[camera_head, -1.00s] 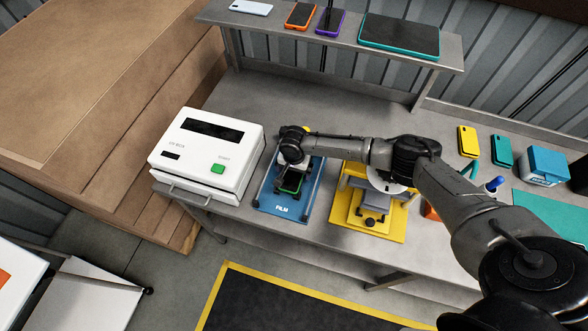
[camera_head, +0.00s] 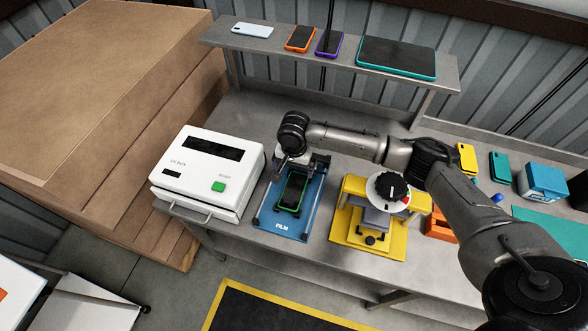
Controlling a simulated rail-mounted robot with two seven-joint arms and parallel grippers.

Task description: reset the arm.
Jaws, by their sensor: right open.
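My right arm reaches in from the right across the bench. Its gripper (camera_head: 290,172) points down at the back of the blue FILM fixture (camera_head: 282,222), partly hidden by its own wrist. The gripper is open. A dark phone with a green edge (camera_head: 292,191) lies in the fixture just in front of the gripper; I cannot tell whether they touch. My left gripper is not in view.
A white box machine with a green button (camera_head: 208,172) stands left of the fixture. A yellow press with a dial (camera_head: 372,238) stands to the right. A shelf (camera_head: 450,78) with several phones and a tablet runs behind. Cardboard cartons (camera_head: 90,100) are at far left.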

